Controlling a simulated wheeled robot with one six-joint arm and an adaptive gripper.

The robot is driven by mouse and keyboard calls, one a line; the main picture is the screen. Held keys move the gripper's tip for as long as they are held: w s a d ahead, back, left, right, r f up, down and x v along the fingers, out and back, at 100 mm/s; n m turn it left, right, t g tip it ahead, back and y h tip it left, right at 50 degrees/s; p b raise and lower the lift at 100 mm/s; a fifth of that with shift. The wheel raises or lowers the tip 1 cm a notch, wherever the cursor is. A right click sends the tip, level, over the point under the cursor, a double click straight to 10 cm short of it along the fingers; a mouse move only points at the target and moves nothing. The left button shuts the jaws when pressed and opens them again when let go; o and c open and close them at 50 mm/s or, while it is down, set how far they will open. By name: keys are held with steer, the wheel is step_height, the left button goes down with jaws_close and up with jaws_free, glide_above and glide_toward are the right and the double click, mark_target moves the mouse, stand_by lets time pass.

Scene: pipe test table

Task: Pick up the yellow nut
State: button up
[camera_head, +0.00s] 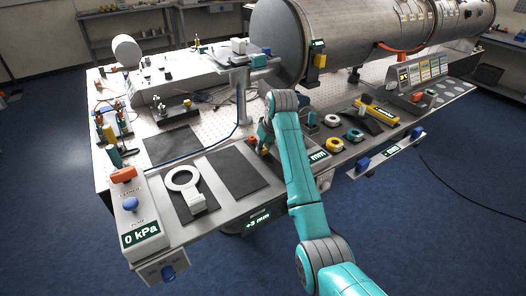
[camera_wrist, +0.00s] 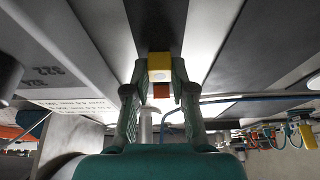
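A yellow blocky piece, which looks like the yellow nut (camera_wrist: 159,62), sits between my fingertips in the wrist view, with a pale round spot on its face. My gripper (camera_wrist: 160,72) has a finger on each side of it, and both tips appear to touch it. In the head view my gripper (camera_head: 262,140) is low over the front strip of the table, right of a black mat, with a small yellow patch (camera_head: 252,142) at its tip. My arm partly hides this spot. An orange-red piece (camera_wrist: 161,91) shows just below the yellow one in the wrist view.
A yellow ring (camera_head: 334,144) and several other coloured rings lie right of my arm. A black mat (camera_head: 237,172) and a white ring-shaped tool (camera_head: 184,181) lie to the left. A post with a small platform stands behind my gripper. A large metal pipe (camera_head: 350,35) lies behind.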

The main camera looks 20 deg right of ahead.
mark_target(264, 154)
jaws_close()
step_height(264, 154, up, 10)
stand_by(0.3)
steer(key=shift+o, duration=1.4)
jaws_free()
jaws_close()
